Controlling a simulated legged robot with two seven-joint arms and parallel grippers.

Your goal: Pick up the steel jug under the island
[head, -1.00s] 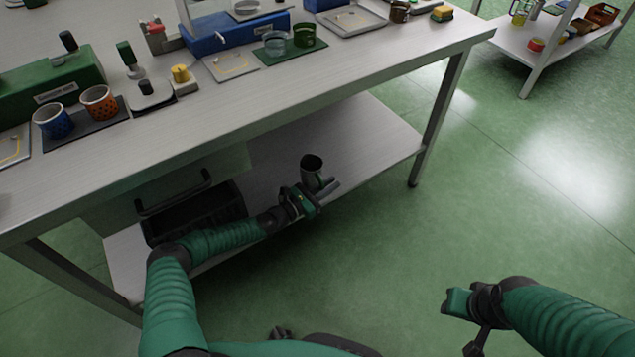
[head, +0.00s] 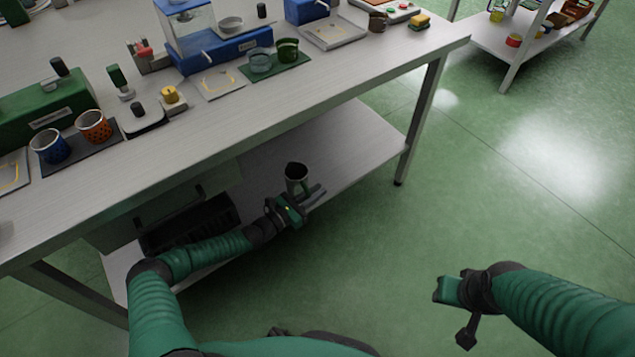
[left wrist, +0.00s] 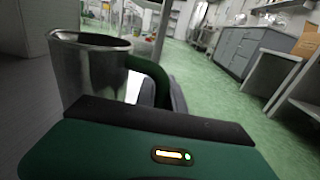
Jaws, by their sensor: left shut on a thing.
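The steel jug (head: 297,174) is a grey metal vessel with a dark open top, upright over the island's lower shelf (head: 350,150). In the left wrist view the jug (left wrist: 88,75) fills the upper left, with a dark green curved handle on its right side. My left gripper (head: 308,197) reaches in under the worktop and is shut on the jug. I cannot tell whether the jug's base touches the shelf. My right gripper (head: 440,290) is over the green floor at the lower right, away from the island; its fingers do not show clearly.
The island worktop (head: 190,150) overhangs the shelf and carries cups, a scale and trays. A dark crate (head: 190,225) stands on the shelf left of the jug. An island leg (head: 420,120) stands to the right. The floor (head: 480,210) on the right is clear.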

